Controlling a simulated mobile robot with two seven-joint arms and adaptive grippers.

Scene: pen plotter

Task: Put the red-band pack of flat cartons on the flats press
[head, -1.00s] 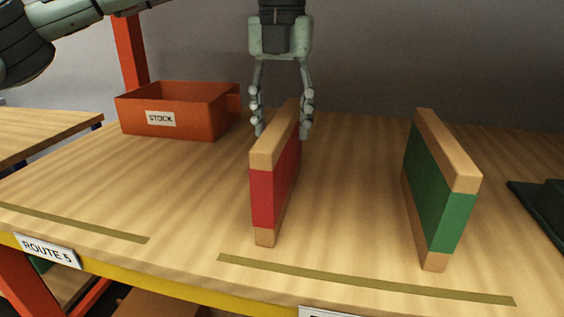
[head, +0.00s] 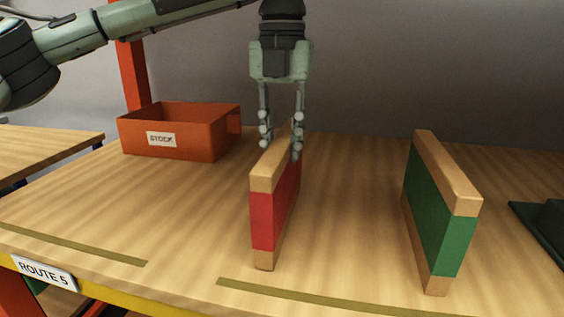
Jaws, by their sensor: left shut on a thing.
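The red-band pack of flat cartons (head: 274,215) stands upright on edge on the wooden table, tan with a red band around its middle. My left gripper (head: 281,150) points down over the pack's far part. Its fingers are shut on the pack's two sides near the top. The pack's bottom appears to be at the tabletop; I cannot tell whether it is lifted. My right gripper is not in view. I cannot identify the flats press in this view.
A green-band pack (head: 437,215) stands upright to the right. An orange STOCK bin (head: 180,132) sits at the back left. A dark green object (head: 544,232) is cut off at the right edge. Olive strips (head: 75,246) mark the table's front. Bare tabletop lies between the packs.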

